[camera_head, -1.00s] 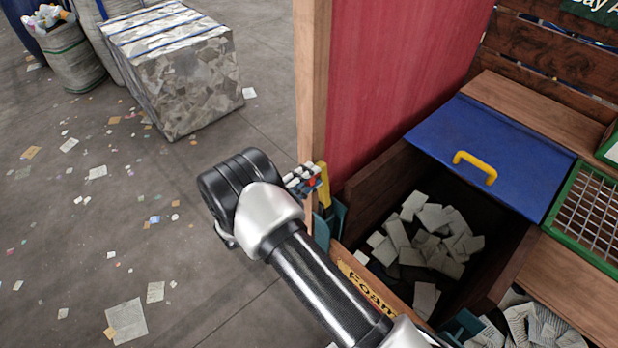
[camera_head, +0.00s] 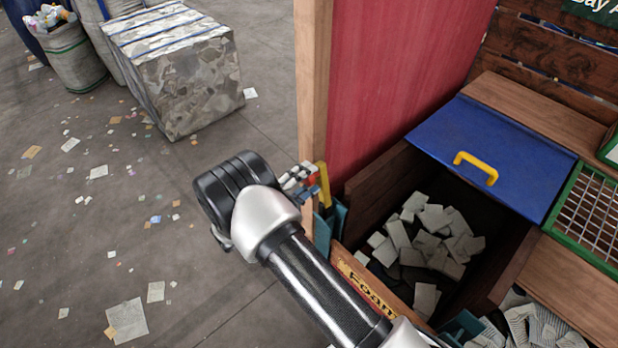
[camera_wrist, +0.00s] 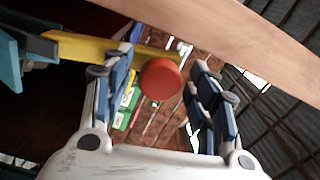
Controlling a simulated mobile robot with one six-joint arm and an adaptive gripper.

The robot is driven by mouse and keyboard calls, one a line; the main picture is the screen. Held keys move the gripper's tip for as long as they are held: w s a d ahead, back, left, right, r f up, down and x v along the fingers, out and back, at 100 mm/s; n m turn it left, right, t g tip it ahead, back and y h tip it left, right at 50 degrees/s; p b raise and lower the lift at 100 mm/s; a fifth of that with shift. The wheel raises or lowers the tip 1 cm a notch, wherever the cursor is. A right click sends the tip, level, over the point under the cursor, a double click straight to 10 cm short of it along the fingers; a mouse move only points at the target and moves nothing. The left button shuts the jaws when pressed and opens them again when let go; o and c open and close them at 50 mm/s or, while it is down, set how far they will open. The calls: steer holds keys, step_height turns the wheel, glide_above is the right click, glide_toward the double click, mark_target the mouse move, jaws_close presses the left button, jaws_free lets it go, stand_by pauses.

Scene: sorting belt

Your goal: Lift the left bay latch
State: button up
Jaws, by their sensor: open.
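The left bay latch is a yellow bar (camera_head: 323,184) at the bay's left front post, beside a teal bracket (camera_head: 338,214). In the wrist view the yellow bar (camera_wrist: 88,48) runs across the upper left, from the teal part (camera_wrist: 10,62) to behind my fingers. A round red knob (camera_wrist: 161,78) shows between the two fingers. My gripper (camera_head: 303,181) is at the latch, partly hidden by my wrist in the head view. In the wrist view my gripper (camera_wrist: 165,85) is open, with a finger on each side of the knob. I cannot tell whether either finger touches it.
A wooden post (camera_head: 313,80) and red panel (camera_head: 400,70) stand behind the latch. The bay labelled "Foam" (camera_head: 365,288) holds pale pieces under a blue lid (camera_head: 490,150) with a yellow handle. The floor to the left has scattered scraps and a bale (camera_head: 180,85).

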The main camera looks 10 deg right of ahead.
steer(key=v, duration=1.1)
steer(key=s+d+r+m+g+y+b, duration=0.1)
steer(key=s+d+r+m+g+y, duration=0.3)
steer(key=d+r+m+g, duration=0.8)
steer(key=s+d+r+m+t+y, duration=0.2)
steer(key=s+m, duration=0.5)
steer(key=m, duration=0.4)
steer(key=s+d+r+m+t+y+b, duration=0.1)
steer(key=s+r+m+y, duration=0.3)
steer(key=s+m, duration=0.4)
steer(key=s+d+r+m+t+y+b, duration=0.1)
steer(key=s+m, duration=0.6)
steer(key=m, duration=0.7)
step_height(320, 180, up, 3)
steer(key=d+t+y, duration=0.1)
steer(key=t+y, duration=0.1)
steer(key=y, duration=0.1)
steer(key=shift+s+d+f+y, duration=0.25)
steer(key=shift+d+y, duration=0.05)
